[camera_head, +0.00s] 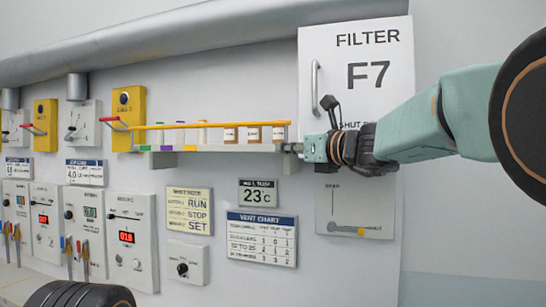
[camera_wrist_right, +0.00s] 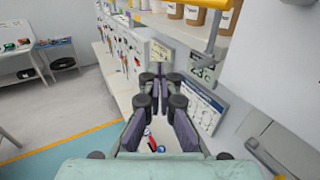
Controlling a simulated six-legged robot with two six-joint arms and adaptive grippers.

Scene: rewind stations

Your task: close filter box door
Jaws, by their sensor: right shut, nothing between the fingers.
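The filter box door (camera_head: 335,75) is a white panel marked FILTER F7 at upper right in the head view. A vertical bar handle (camera_head: 315,88) is on its left side. I cannot tell whether the door is ajar. Below it, a grey plate (camera_head: 335,190) carries a slot and a lever (camera_head: 345,228) with a yellow dot. My right gripper (camera_head: 291,148) crosses in front of the door's lower part, its tip by the shelf's right end. In the right wrist view its fingers (camera_wrist_right: 161,78) are shut and empty.
A narrow shelf (camera_head: 225,148) with small jars and a yellow rail (camera_head: 205,125) juts out left of the door. Control boxes (camera_head: 125,240) and switches line the wall further left. A chart (camera_head: 262,238) hangs below the shelf. The wall right of the door is bare.

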